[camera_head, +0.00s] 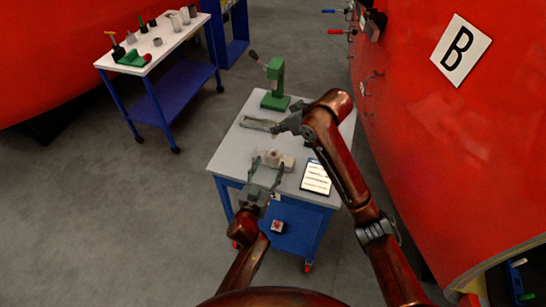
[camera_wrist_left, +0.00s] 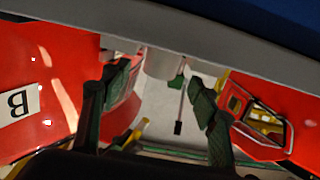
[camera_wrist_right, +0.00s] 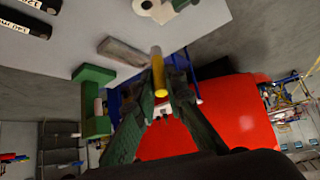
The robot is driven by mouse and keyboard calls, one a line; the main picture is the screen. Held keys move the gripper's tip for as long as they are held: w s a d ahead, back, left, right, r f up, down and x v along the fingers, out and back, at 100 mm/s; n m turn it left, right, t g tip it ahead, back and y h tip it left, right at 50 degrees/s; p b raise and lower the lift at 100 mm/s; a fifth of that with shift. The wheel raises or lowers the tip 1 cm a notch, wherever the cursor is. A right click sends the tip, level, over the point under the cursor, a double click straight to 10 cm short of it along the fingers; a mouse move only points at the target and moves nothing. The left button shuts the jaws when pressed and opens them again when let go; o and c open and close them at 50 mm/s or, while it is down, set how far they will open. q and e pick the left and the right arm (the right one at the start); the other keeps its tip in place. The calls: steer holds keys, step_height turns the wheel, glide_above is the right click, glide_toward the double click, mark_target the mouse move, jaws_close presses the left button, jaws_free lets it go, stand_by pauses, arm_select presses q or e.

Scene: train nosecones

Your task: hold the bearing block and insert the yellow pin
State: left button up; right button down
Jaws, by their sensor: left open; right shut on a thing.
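The pale bearing block (camera_head: 273,158) sits near the front of the work table, with a rounded raised middle. My left gripper (camera_head: 267,170) has its fingers spread on either side of the block's front. In the left wrist view the block (camera_wrist_left: 160,63) shows beyond the open fingers; I cannot tell whether they touch it. My right gripper (camera_head: 277,130) is above the table, behind the block. In the right wrist view it is shut on the yellow pin (camera_wrist_right: 158,75), whose pale end sticks out past the fingertips. The block (camera_wrist_right: 175,8) is partly cut off there.
A green press (camera_head: 275,85) stands at the table's back, with a grey flat piece (camera_head: 256,124) before it. A clipboard (camera_head: 316,177) lies at right. Another cart (camera_head: 155,40) with small parts stands far left. Red train noses (camera_head: 440,110) flank the area.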

mark_target(271, 161)
arm_select(q)
steer(key=shift+x, duration=2.8)
jaws_close()
